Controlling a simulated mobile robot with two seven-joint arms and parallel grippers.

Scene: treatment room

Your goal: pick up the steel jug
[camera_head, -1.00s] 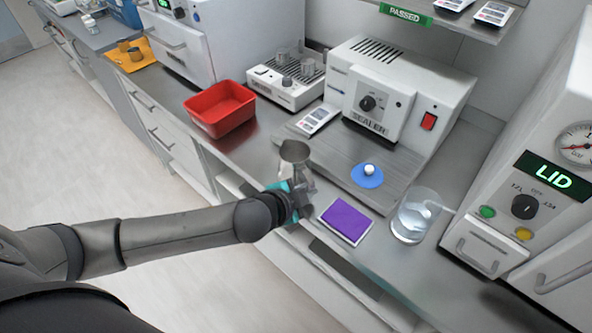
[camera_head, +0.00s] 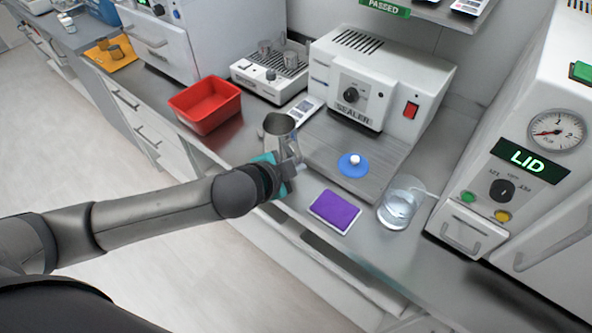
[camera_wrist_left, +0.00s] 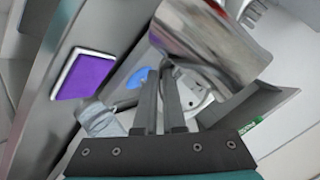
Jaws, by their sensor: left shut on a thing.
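The steel jug (camera_head: 280,128) is in the head view, above the front part of the counter, with its open mouth facing up. My left gripper (camera_head: 292,168) comes in from the left and is shut on the jug's right side, apparently at the handle. In the left wrist view the jug's shiny body (camera_wrist_left: 205,38) lies just beyond the two dark fingers (camera_wrist_left: 162,92), which are close together. Whether the jug's base touches the counter is hidden by the gripper. My right gripper is not in view.
A red bin (camera_head: 206,104) stands left of the jug. The sealer (camera_head: 375,85) is behind it. A purple pad (camera_head: 335,211), a blue disc with a white knob (camera_head: 353,165) and a glass beaker of water (camera_head: 398,207) are to the right. The steriliser (camera_head: 520,170) is far right.

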